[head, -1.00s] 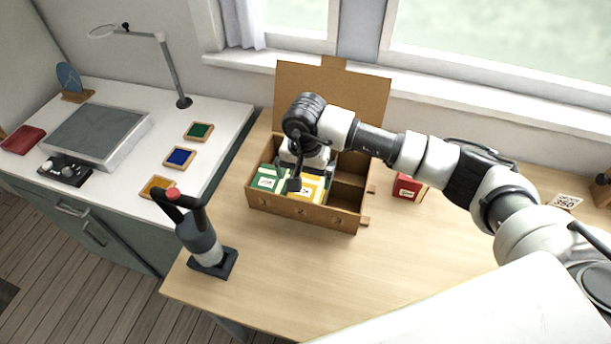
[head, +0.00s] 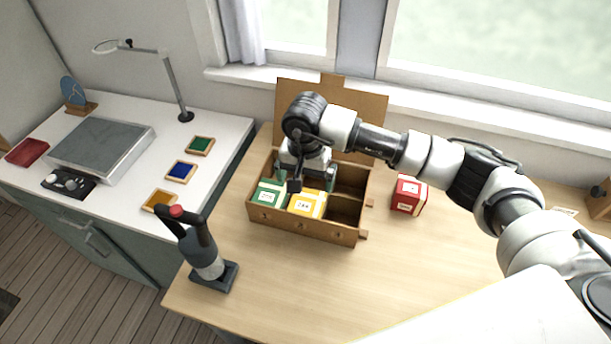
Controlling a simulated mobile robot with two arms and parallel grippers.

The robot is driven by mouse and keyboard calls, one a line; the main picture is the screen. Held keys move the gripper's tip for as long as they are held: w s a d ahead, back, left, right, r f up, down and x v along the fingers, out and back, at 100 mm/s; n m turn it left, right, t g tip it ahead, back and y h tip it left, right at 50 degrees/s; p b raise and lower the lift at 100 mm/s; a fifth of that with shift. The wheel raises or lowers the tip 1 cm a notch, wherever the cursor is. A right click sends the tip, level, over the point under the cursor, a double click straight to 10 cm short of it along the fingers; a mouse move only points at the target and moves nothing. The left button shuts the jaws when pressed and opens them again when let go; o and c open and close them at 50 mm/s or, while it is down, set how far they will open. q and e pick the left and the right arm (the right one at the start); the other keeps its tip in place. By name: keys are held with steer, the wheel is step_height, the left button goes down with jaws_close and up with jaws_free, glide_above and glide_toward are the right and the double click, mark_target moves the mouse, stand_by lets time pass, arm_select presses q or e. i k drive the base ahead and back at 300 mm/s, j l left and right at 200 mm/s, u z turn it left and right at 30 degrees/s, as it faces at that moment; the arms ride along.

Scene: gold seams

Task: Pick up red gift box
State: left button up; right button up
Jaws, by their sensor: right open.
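The red gift box (head: 408,196), with a white label, stands on the wooden table to the right of the open wooden case. My right gripper (head: 296,184) is open above the left half of the case, near the yellow box, pointing down. Part of it is hidden by its own wrist. The red box is well to the right of the gripper, under my forearm and apart from it. A green box (head: 267,193) and a yellow box (head: 307,204) stand side by side in the case. My left gripper is not in view.
The wooden case (head: 335,233) has dividers, free compartments on its right and a raised lid (head: 358,112) behind. A dark tool on a stand (head: 207,262) is at the table's left front. A white card (head: 565,211) stands at the right.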

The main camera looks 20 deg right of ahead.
mark_target(410, 196)
steer(key=k+j, duration=0.2)
steer(key=k, duration=0.3)
steer(key=k+j, duration=0.2)
steer(key=k, duration=0.25)
steer(key=k+j, duration=0.2)
steer(key=k, duration=0.3)
